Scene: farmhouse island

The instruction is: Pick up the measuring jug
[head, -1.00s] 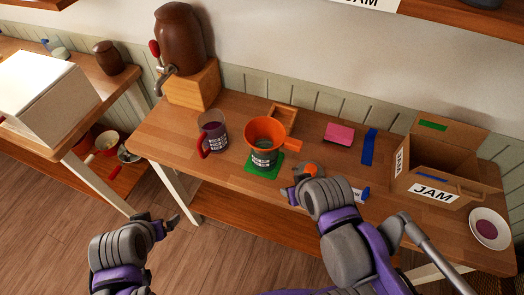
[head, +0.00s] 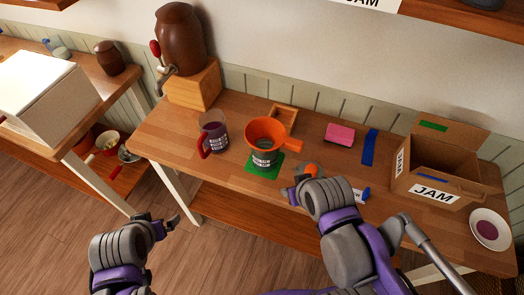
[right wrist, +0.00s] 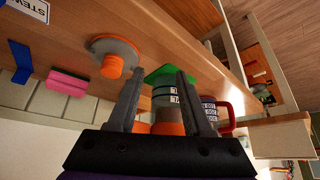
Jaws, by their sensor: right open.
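The measuring jug (head: 213,133) is clear, with a red handle on its left and dark purple contents. It stands upright on the wooden table, left of a glass jar (head: 262,158) with an orange funnel on a green mat. My right gripper (head: 296,187) is open over the table's front edge, right of the jar and apart from the jug. In the right wrist view, the jar (right wrist: 162,97) shows between my open right fingers (right wrist: 158,85), and the jug (right wrist: 222,110) is partly hidden behind the right finger. My left gripper (head: 160,220) is open and empty, low in front of the table.
A grey disc with an orange knob (head: 312,169) lies beside my right gripper, partly hidden. A brown crock with a tap (head: 180,40) stands on a wooden block (head: 193,85) behind the jug. A pink block (head: 340,133), blue strip (head: 369,148) and JAM box (head: 445,170) are farther right.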

